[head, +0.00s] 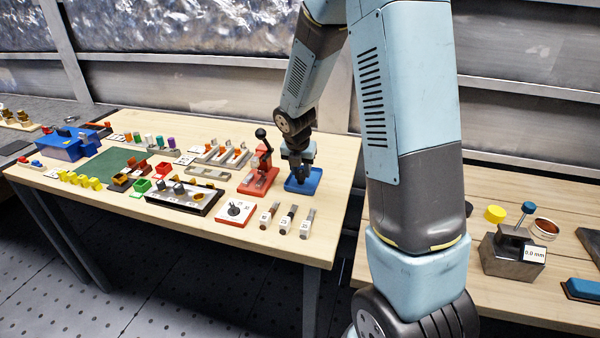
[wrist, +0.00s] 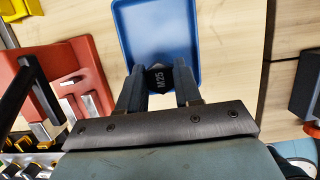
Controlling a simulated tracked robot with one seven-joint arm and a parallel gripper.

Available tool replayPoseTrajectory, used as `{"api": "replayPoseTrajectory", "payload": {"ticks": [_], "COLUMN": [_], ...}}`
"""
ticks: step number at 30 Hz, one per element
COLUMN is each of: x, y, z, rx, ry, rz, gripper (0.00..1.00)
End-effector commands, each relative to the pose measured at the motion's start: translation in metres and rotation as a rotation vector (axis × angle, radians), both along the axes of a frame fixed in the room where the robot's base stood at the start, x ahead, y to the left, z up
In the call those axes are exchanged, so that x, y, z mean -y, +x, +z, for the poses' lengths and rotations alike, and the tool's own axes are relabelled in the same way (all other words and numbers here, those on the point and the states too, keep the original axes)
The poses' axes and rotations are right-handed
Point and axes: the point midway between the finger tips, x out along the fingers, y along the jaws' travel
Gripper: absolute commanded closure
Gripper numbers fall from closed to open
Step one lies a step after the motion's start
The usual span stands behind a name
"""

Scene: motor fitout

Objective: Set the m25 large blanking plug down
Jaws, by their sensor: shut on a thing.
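The M25 blanking plug (wrist: 157,78) is dark with light "M25" lettering and sits between my fingertips in the wrist view. My gripper (wrist: 158,90) is shut on it, over the near part of a blue tray (wrist: 155,25). In the head view my gripper (head: 298,172) points down over the same blue tray (head: 312,188) at the table's right side. The plug is hidden by my gripper there. I cannot tell whether the plug touches the tray floor. The rest of the tray that shows is empty.
A red lever press (head: 262,178) stands just left of the tray. A red-and-white plate (head: 236,212) and several small labelled tools (head: 284,222) lie in front. Bare wood (head: 335,180) lies right of the tray, up to the table edge.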

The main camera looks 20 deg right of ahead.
Motion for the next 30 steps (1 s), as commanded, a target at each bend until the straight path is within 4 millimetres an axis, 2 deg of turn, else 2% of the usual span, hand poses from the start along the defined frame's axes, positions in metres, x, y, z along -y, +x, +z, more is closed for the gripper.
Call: {"api": "replayPoseTrajectory", "payload": {"ticks": [3, 14, 15, 22, 30], "x": [-0.0005, 0.0002, 0.0003, 0.0005, 0.0008], "y": [-0.0005, -0.0007, -0.0006, -0.0006, -0.0005], "z": [-0.0113, -0.0143, -0.0138, -0.0136, -0.0121], "rx": [-0.002, -0.001, -0.001, -0.001, 0.0], "ry": [-0.001, -0.001, -0.001, -0.001, -0.001], "rz": [0.003, 0.0, 0.0, 0.0, -0.001], "gripper": [0.95, 0.95, 0.62, 0.41, 0.41]}}
